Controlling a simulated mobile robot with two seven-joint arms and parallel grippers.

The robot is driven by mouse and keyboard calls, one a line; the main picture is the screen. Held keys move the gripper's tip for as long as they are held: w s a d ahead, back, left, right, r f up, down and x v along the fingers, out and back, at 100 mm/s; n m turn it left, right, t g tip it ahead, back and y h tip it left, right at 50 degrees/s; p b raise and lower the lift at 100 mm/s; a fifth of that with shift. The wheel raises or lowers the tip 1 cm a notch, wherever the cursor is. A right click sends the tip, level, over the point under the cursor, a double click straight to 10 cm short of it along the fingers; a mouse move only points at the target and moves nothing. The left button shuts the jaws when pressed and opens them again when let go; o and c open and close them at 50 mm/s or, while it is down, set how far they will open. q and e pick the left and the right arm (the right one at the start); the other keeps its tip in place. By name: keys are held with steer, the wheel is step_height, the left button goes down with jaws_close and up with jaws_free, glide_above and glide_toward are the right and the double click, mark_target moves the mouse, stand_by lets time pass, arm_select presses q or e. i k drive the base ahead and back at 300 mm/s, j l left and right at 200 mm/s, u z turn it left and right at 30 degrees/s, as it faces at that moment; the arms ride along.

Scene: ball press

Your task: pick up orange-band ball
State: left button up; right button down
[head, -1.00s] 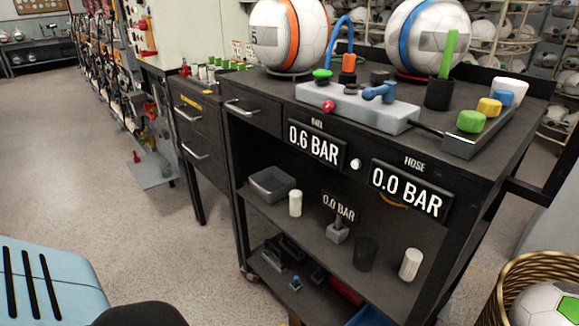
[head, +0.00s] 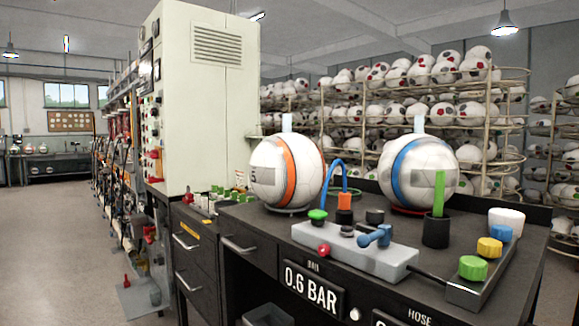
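The orange-band ball (head: 270,178) is white with a grey patch and an orange stripe. It sits on a low ring stand at the left of the black bench top (head: 240,212). A similar ball with a blue band (head: 398,165) sits to its right on a red-edged stand. A pale upright piece shows above each ball. Neither of my grippers is in the head view.
A grey valve block (head: 355,252) with a blue lever, a blue hose and coloured knobs stands in front of the balls. A black cup with a green stick (head: 437,225) and a tray with coloured caps (head: 480,275) are at the right. A tall cabinet (head: 205,110) stands behind left.

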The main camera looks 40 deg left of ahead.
mark_target(287, 170)
steer(key=i, duration=0.9)
steer(key=u, duration=1.7)
